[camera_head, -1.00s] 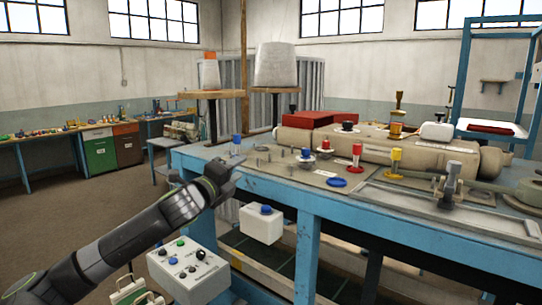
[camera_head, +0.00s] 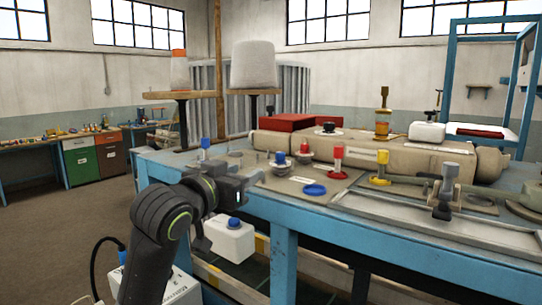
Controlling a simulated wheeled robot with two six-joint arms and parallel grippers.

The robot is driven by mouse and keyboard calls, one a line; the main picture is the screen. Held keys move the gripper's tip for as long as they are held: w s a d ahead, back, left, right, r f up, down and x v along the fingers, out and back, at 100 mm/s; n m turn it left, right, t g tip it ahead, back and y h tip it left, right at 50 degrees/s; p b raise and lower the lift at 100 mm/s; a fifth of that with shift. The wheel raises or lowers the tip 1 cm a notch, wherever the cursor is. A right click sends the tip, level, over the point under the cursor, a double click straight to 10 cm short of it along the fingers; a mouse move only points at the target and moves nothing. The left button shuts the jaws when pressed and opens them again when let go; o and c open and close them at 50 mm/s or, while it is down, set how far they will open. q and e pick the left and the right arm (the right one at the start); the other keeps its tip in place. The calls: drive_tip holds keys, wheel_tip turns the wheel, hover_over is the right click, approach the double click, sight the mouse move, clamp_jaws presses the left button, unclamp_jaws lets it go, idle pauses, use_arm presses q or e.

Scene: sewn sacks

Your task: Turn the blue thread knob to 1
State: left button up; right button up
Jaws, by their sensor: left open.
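Several blue parts show on the bench, and I cannot tell for certain which is the thread knob. A small blue knob (camera_head: 280,157) sits on a dial base on the tan plate, beside a red knob (camera_head: 304,150). A blue-topped post (camera_head: 205,144) stands farther left. My left gripper (camera_head: 250,184) is open and empty at the bench's front edge, left of the plate and apart from the small blue knob. The knob's setting is too small to read. My right gripper is out of view.
The blue bench (camera_head: 284,262) carries a long tan machine body (camera_head: 350,148), a taller red knob (camera_head: 338,160) and a yellow post (camera_head: 382,168). Thin metal pins stand behind my gripper.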

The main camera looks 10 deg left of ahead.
sight(278, 156)
use_arm(q)
drive_tip(key=p+x, duration=0.6)
drive_tip(key=x, duration=0.8)
drive_tip(key=shift+w+d+r, duration=0.1)
drive_tip(key=shift+w, duration=0.2)
drive_tip(key=shift+x, duration=0.8)
drive_tip(key=shift+c, duration=0.3)
clamp_jaws()
drive_tip(key=shift+f, duration=0.2)
